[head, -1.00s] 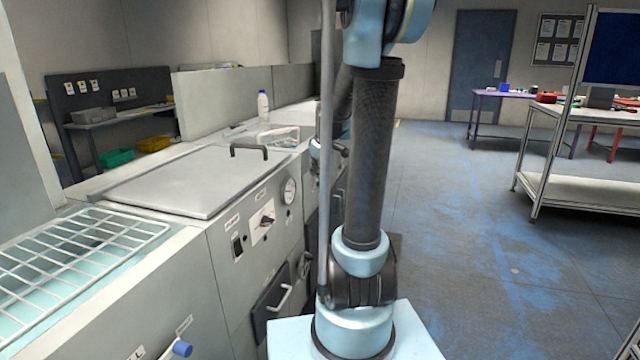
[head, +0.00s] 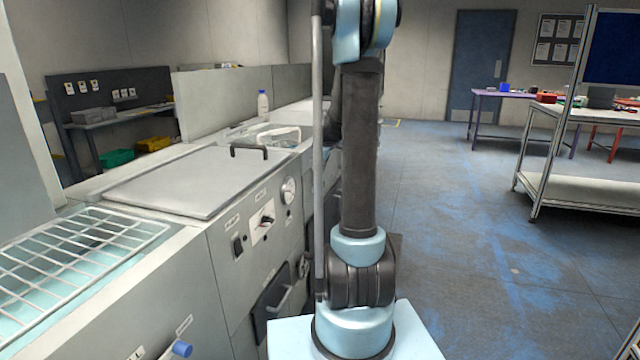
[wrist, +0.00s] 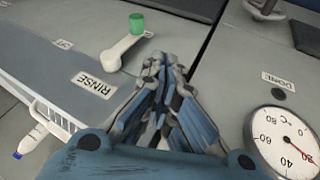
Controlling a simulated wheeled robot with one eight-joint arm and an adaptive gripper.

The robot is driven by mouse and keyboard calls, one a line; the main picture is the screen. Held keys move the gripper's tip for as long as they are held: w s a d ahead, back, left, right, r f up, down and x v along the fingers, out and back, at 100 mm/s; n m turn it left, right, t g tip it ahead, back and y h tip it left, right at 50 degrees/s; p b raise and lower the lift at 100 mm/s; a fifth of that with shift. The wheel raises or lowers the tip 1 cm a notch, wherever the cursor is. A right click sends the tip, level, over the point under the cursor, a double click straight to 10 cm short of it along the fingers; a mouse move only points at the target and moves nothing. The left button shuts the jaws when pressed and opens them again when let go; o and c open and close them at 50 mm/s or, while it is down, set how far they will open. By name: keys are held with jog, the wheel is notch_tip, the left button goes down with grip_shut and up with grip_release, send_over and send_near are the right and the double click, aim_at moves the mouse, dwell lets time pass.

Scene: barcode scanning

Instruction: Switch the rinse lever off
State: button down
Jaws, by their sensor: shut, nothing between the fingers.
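The rinse lever (wrist: 122,48) shows in the wrist view as a pale arm with a green knob (wrist: 136,24) at its upper end. It is mounted on a grey panel beside a label reading RINSE (wrist: 95,84). My gripper (wrist: 165,65) is shut and empty, with its fingertips pointing up the picture. In that view the tips appear just below and right of the lever's knob end; whether they touch it I cannot tell. In the head view my gripper is out of frame, and I cannot make out the rinse lever there.
A round dial gauge (wrist: 283,140) and a DONE label lie right of my gripper. A white rack (wrist: 42,112) and a white bottle (wrist: 38,134) are at the left. In the head view a lidded grey tank (head: 190,180) stands left of my arm, with open floor right.

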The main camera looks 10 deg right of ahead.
aim_at(317, 180)
jog(key=x, duration=0.4)
jog(key=d+x, duration=0.1)
jog(key=x, duration=0.3)
jog(key=w+x, duration=0.1)
jog(key=x, duration=0.3)
jog(key=shift+w+d+r, duration=0.1)
jog(key=shift+d+r, duration=0.2)
jog(key=shift+r, duration=0.05)
jog(key=shift+w+d+f, duration=0.15)
jog(key=shift+w+d, duration=0.15)
jog(key=shift+w, duration=0.2)
